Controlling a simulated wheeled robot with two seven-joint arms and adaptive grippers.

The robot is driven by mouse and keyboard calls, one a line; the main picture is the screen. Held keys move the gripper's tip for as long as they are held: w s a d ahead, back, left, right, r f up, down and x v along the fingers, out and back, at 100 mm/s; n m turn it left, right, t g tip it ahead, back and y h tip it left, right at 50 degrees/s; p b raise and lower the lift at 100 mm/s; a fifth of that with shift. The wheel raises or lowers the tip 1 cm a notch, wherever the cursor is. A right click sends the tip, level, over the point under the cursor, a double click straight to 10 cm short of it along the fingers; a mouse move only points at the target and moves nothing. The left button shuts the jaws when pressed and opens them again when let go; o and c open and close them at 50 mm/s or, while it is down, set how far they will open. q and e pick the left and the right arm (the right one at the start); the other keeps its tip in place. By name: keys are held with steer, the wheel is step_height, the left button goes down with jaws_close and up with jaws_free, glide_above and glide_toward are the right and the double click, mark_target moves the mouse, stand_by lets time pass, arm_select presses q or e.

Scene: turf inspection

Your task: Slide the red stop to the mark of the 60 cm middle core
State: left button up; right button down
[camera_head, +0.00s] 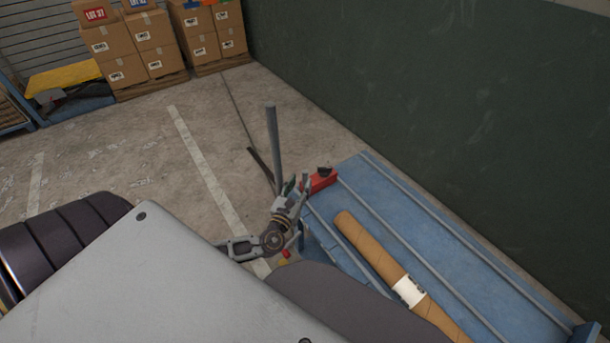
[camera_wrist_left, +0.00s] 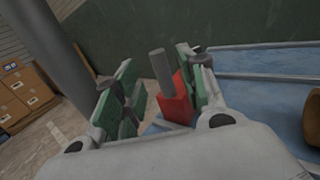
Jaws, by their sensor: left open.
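The red stop (camera_head: 320,180) sits at the far left end of the blue rack, with a dark knob on top. In the left wrist view the red stop (camera_wrist_left: 177,103) shows with a grey upright post or handle, between the finger pads and nearer the right one. My left gripper (camera_head: 297,184) is open at the stop; whether a pad touches it I cannot tell. The gripper's green pads also show in the left wrist view (camera_wrist_left: 158,90). A cardboard core (camera_head: 375,245) with a white label lies on the rack. No length mark is readable. My right gripper is not in view.
The blue rack (camera_head: 455,262) with long rails runs along the dark green wall (camera_head: 450,100). A grey upright pole (camera_head: 273,145) stands just beyond my left gripper. Stacked cartons (camera_head: 130,50) stand at the back left. The concrete floor between is clear.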

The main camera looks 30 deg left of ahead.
mark_target(304, 177)
arm_select(q)
steer(key=w, duration=0.3)
steer(key=shift+w+a, duration=0.1)
steer(key=shift+a, duration=0.2)
steer(key=shift+w+a, duration=0.1)
steer(key=shift+w, duration=0.55)
steer(key=shift+w+a, duration=0.1)
steer(key=shift+w, duration=0.3)
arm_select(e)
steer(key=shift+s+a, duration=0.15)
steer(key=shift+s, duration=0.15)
arm_select(q)
steer(key=shift+c, duration=0.5)
jaws_close()
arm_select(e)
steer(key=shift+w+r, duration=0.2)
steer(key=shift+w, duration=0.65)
